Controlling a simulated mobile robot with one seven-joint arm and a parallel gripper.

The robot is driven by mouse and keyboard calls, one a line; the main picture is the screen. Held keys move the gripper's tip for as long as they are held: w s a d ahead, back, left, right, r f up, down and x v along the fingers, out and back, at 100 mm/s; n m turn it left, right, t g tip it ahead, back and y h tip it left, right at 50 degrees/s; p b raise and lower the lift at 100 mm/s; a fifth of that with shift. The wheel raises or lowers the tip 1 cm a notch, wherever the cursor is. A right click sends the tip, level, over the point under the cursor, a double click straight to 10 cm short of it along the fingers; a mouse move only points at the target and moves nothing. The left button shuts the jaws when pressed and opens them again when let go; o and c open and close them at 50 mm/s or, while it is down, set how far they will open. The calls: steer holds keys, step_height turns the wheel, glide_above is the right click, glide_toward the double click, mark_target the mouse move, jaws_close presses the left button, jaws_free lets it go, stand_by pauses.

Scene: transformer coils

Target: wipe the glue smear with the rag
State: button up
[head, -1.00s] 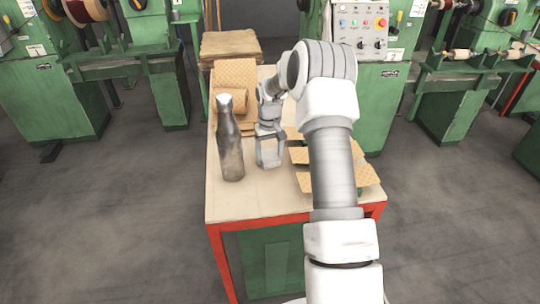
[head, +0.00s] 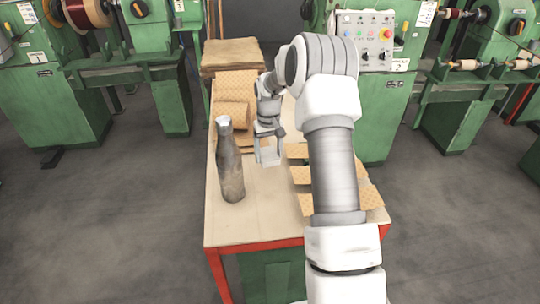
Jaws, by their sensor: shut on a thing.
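My gripper (head: 268,160) is over the middle of the workbench, right of the dark bottle. Its fingers point down and are shut on a small grey piece, which I take to be the rag; the fingers hide most of it. I cannot tell whether it touches the bench top. The workbench (head: 262,225) has a pale wooden top and a red frame. I cannot make out the glue smear; my arm covers part of the right side of the bench.
A tall dark bottle (head: 229,165) stands upright at left. Patterned tan sheets and a block (head: 232,115) lie behind it. More tan pieces (head: 367,197) lie at right, partly behind my arm. A brown stack (head: 231,53) stands beyond. The front left top is clear.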

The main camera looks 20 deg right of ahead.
steer(key=shift+r+p, duration=0.85)
steer(key=shift+r, duration=0.85)
